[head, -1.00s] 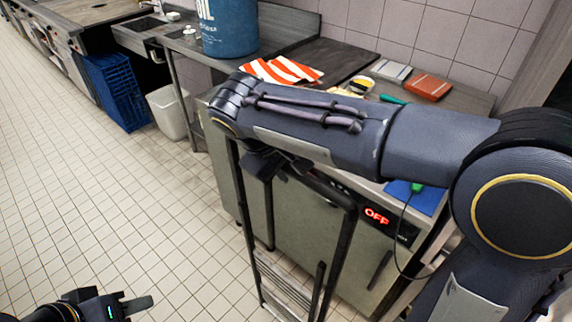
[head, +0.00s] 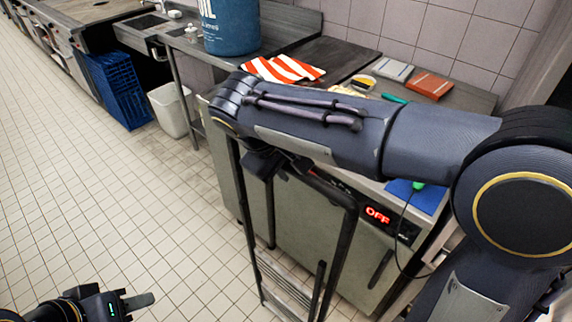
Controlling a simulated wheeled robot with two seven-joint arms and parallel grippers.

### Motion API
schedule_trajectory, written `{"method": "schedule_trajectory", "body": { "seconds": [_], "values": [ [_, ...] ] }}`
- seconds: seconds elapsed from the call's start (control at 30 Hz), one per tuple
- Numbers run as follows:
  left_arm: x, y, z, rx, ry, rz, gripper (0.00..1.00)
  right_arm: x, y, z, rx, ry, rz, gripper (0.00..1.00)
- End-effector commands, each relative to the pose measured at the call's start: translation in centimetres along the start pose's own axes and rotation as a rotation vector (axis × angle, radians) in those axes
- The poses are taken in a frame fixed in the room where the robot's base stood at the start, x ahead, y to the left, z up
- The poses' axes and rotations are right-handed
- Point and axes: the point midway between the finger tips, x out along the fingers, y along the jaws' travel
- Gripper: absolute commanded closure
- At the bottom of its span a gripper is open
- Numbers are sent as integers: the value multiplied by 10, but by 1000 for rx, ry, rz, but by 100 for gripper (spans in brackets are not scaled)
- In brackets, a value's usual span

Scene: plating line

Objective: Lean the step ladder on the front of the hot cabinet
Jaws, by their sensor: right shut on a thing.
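The black step ladder (head: 345,240) stands upright in front of the hot cabinet (head: 287,225), its frame close to the cabinet's front. Whether they touch cannot be told. The cabinet is a grey-green box with a red "OFF" display (head: 378,215). My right arm crosses over the ladder's top, and my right gripper (head: 268,165) is shut on the ladder's upper part; its fingertips are mostly hidden under my wrist. My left gripper (head: 135,302) is low at the left over the floor, apart from everything, with its fingers seen edge-on.
A worktop holds a blue oil drum (head: 230,28), a striped cloth (head: 283,68) and a red-brown box (head: 429,85). A white bin (head: 172,110) and blue crates (head: 117,90) stand on the floor at the back left. The tiled floor at left is clear.

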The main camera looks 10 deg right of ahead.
Motion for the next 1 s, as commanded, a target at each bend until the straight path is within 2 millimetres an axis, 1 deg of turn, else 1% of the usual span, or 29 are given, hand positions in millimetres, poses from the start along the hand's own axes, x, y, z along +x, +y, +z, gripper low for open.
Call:
{"method": "schedule_trajectory", "body": {
  "seconds": [0.03,0.13,1.0],
  "values": [
    [-1,0,0,0,0,0,64,-3,2,-1,3,9,3,100],
    [0,0,0,0,0,0,64,-3,2,-1,3,9,3,100],
    [6,-3,3,0,0,0,64,8,-3,-1,3,8,3,100]
  ]
}}
